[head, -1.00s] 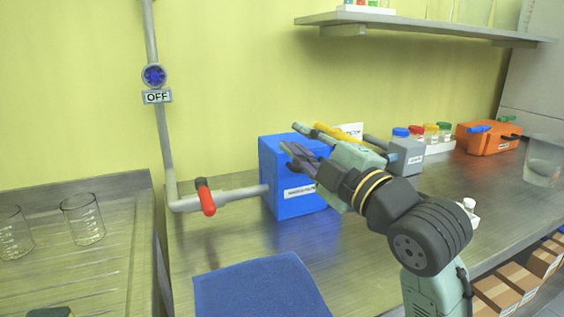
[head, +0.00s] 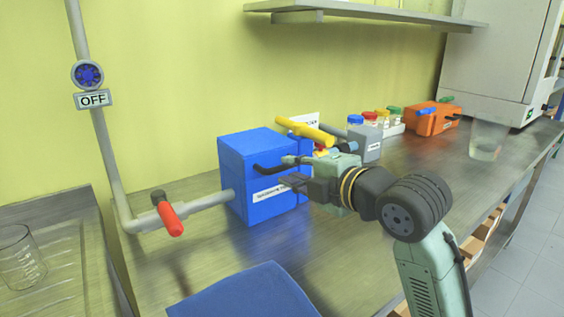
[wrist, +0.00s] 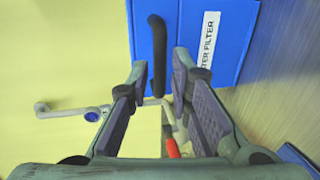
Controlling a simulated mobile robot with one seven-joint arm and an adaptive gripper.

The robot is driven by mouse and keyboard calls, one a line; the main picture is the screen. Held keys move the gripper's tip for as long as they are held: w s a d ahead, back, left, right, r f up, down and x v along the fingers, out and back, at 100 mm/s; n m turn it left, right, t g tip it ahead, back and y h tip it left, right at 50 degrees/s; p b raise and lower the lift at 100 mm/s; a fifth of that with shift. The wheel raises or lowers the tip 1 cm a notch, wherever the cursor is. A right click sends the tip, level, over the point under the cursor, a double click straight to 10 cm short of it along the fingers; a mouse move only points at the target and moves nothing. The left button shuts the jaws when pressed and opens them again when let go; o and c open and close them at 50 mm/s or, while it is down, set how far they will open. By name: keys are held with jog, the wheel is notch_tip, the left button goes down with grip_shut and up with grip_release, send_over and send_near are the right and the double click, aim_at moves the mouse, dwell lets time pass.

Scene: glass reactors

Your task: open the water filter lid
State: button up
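The water filter (head: 250,155) is a blue box on the bench with a white label on its front. A black bar handle (head: 268,168) sticks out of its front face, and the lid looks shut. My gripper (head: 287,171) is open and empty in front of the box, close to the handle. In the wrist view the handle (wrist: 158,45) lies in the gap between the fingers of my gripper (wrist: 159,66), near the tips. The fingers do not visibly clasp it. The label (wrist: 208,37) is partly cut off by the right finger.
A pipe with a red-handled valve (head: 172,219) enters the filter's left side. A yellow bar (head: 305,130) and a grey box (head: 365,145) stand behind my gripper. A blue mat (head: 245,295) lies in front. An OFF sign (head: 93,99) hangs on the wall pipe.

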aim_at(285, 168)
jog(key=shift+p+x, duration=0.3)
jog(key=shift+x, duration=1.6)
jog(key=shift+c, duration=0.5)
grip_shut()
